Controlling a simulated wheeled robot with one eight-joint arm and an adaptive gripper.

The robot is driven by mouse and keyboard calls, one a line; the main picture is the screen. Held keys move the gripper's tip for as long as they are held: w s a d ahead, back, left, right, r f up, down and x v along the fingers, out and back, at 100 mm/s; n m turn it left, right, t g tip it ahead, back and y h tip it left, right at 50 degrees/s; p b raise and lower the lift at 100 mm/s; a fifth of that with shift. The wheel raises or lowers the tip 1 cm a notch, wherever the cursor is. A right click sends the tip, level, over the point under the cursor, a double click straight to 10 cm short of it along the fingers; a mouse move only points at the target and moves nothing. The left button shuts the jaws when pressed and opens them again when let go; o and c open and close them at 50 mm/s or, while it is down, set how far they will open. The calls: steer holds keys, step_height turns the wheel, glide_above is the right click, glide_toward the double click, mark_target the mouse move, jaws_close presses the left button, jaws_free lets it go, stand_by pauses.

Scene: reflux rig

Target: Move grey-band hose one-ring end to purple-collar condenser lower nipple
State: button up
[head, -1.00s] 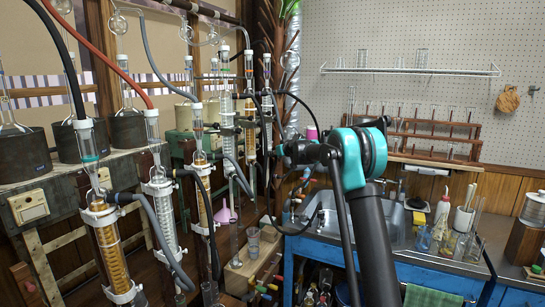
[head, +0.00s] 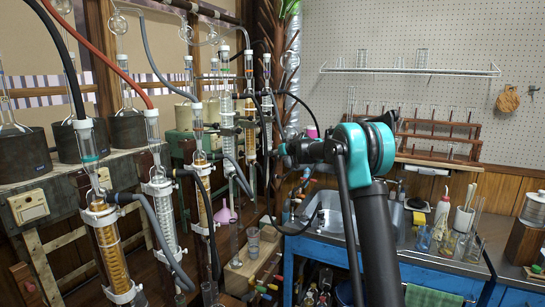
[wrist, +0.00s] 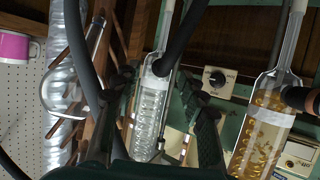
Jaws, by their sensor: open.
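My gripper (head: 284,150) is open beside the back condensers. In the wrist view its two dark fingers (wrist: 163,92) stand either side of a clear coil condenser (wrist: 150,118). A dark hose (wrist: 178,42) passes over this condenser's upper part; I cannot tell whether its end is on a nipple. Nothing is visibly gripped. Black hoses (head: 289,97) loop around the back condensers near my gripper.
An amber-filled condenser (wrist: 260,128) with a dark hose stands right in the wrist view. A round flask (wrist: 62,90) is at left. Front condensers (head: 112,258) with hoses crowd the left of the head view. A sink (head: 325,210) lies below my arm.

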steer(key=v, duration=1)
steer(key=s+d+f+m+g+h, duration=0.2)
steer(key=s+d+f, duration=0.4)
steer(key=s, duration=1.2)
steer(key=s+d+f+m+g+h, duration=0.2)
steer(key=s+d+f, duration=0.5)
steer(key=s+f, duration=0.7)
steer(key=s+d+f+m+g+h, duration=0.2)
steer(key=s+d+f, duration=0.5)
steer(key=s, duration=1.7)
step_height(320, 180, down, 3)
steer(key=shift+f+g+h, duration=0.1)
steer(key=shift+g+h, duration=0.5)
steer(key=shift+a, duration=0.1)
